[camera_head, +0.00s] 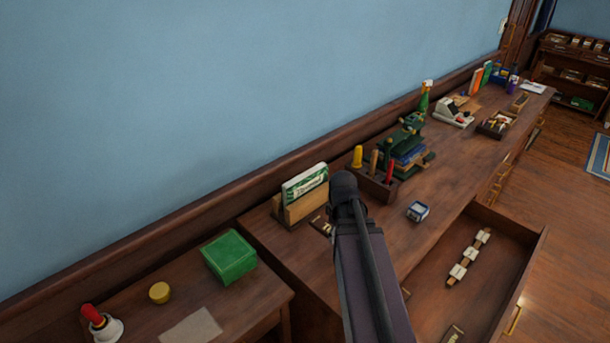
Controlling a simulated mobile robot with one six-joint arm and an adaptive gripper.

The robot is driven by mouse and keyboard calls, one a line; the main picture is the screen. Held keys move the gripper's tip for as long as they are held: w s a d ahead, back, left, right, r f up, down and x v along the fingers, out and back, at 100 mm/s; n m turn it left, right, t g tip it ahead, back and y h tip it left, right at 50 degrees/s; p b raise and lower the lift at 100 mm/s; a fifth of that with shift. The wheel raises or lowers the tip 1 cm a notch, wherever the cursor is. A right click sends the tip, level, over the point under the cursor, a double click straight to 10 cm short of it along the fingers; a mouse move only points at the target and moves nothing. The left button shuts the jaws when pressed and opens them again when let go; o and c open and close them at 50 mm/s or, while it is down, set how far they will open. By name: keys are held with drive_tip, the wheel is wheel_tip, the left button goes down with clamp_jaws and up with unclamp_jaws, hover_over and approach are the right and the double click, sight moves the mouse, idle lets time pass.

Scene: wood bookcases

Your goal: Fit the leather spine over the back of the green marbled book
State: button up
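The green marbled book (305,181), green and white, stands in a wooden holder (299,207) on the long desk, near the wall. My dark arm rises from the bottom edge and ends just right of this holder. My gripper cannot be made out; the arm's end seems to hide it. Small dark and tan shapes show beside the arm, too small to identify. I cannot pick out the leather spine.
A tool rack (376,186) and a dark green press (408,145) stand behind the arm. A small blue-and-white box (418,211) sits on the desk. An open drawer (493,240) juts out at right. A green box (229,256) lies on the lower left table.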

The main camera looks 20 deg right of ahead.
drive_tip(key=shift+w+d+r+n+p, duration=0.35)
drive_tip(key=shift+w+r+n, duration=0.05)
drive_tip(key=shift+w, duration=0.1)
drive_tip(key=w+d+r+n+p, duration=1.1)
drive_tip(key=w+n, duration=0.3)
drive_tip(key=n, duration=0.3)
drive_tip(key=shift+w+d, duration=0.35)
drive_tip(key=shift+d, duration=0.15)
drive_tip(key=shift+a+f, duration=0.1)
drive_tip(key=b, duration=0.2)
hover_over(306, 174)
drive_tip(key=d, duration=0.1)
drive_tip(key=shift+s+f, duration=0.45)
drive_tip(key=shift+f, duration=0.2)
drive_tip(key=shift+w+a+f, duration=0.1)
drive_tip(key=shift+w+a, duration=0.3)
drive_tip(key=shift+a, duration=0.1)
wheel_tip(306, 174, down, 4)
drive_tip(key=b, duration=0.3)
drive_tip(key=shift+r, duration=0.25)
